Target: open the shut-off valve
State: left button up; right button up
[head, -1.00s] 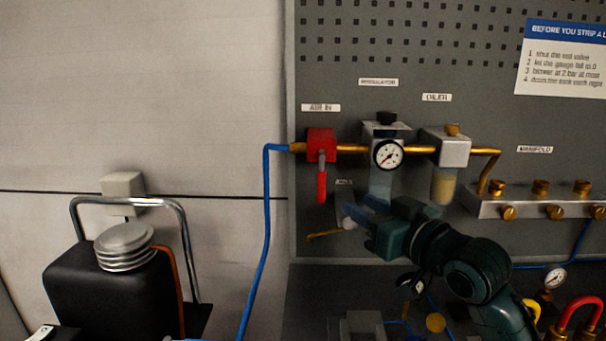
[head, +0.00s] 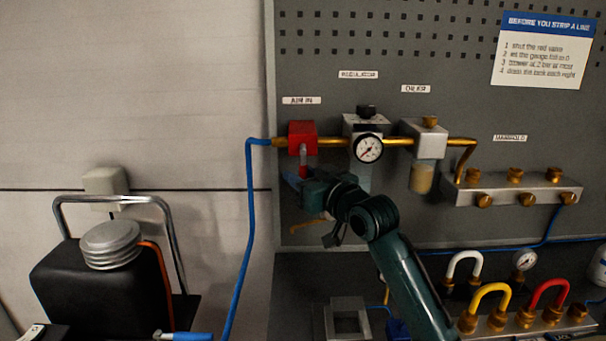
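The red shut-off valve (head: 302,134) sits on the brass pipe under the AIR IN label on the grey pegboard. Its handle (head: 303,160) hangs down; only the upper part shows. My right gripper (head: 294,180) is at the handle's lower part and hides it. A bluish fingertip shows left of the handle. I cannot tell whether the fingers are closed on it. The pressure gauge (head: 368,148) is on the regulator to the right of the valve. My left gripper is not in view.
A blue hose (head: 249,235) runs down left of the valve. Coloured hose loops (head: 490,292) stand low right.

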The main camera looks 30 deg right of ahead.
jog(key=shift+c, duration=0.4)
grip_shut()
